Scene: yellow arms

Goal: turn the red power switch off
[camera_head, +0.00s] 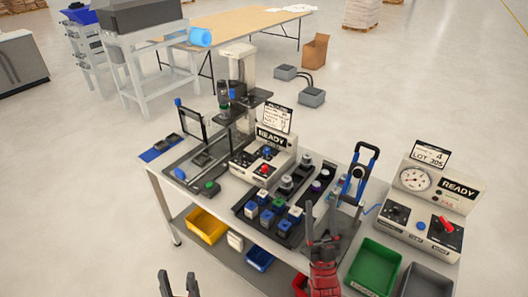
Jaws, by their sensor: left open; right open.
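A red switch (446,224) sits on the lower right of the front panel of a grey control box (432,206) at the right side of the table. The box carries a round gauge (415,179), a READY display and a black knob on the left. A second READY box (266,155) near the middle has a small red button (264,169). My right gripper (322,230) is open and empty above the table's front middle, left of the red switch and apart from it. My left gripper (179,284) is open and empty at the bottom edge, in front of the table.
Racks of capped parts (282,205) fill the table's middle. A blue-handled press (358,174) stands behind my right gripper. A green bin (373,267) and a grey bin (427,283) lie in front of the right box. Yellow and blue bins sit on the lower shelf.

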